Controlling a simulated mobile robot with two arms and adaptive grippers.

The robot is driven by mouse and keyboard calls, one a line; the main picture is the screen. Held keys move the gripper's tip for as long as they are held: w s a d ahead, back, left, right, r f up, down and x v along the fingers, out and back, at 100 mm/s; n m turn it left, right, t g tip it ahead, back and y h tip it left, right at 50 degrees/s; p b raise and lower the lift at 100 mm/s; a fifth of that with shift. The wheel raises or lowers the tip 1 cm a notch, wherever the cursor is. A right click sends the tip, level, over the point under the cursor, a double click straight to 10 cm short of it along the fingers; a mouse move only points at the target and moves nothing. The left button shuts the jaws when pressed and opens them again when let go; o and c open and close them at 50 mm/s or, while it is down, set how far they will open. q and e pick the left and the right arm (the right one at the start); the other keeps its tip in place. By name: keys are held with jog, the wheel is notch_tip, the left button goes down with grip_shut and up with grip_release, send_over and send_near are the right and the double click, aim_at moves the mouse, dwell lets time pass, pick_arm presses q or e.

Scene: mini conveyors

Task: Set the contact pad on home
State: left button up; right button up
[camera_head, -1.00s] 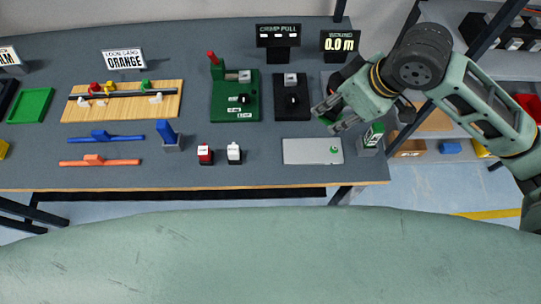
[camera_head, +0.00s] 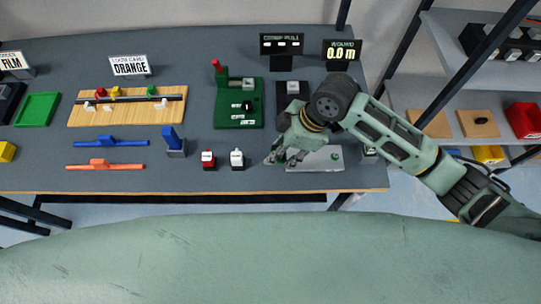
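My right gripper (camera_head: 283,158) is low over the left part of a flat grey plate (camera_head: 320,161) near the table's front edge. Its fingers are apart, with a small green thing between or behind them. I cannot tell whether they grip it or whether it is the contact pad. A small green button-like spot (camera_head: 334,156) shows on the right part of the plate. No part in view can be surely read as "home". My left gripper is out of view.
A red-capped block (camera_head: 208,159) and a white one (camera_head: 237,159) stand just left of my gripper. Behind are a green fixture (camera_head: 238,113) with a red-topped lever and a black fixture (camera_head: 292,87). A blue upright piece (camera_head: 172,138) stands further left.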

aim_at(274, 149)
jog(key=a+f, duration=0.1)
jog(key=a, duration=0.1)
jog(key=shift+a+f, duration=0.35)
jog(key=shift+f+p, duration=0.65)
jog(key=shift+f, duration=1.35)
jog(key=shift+f, duration=0.1)
jog(key=o, duration=1.1)
jog(key=b+v, duration=0.1)
jog(key=v, duration=1.1)
jog(key=shift+d, duration=0.1)
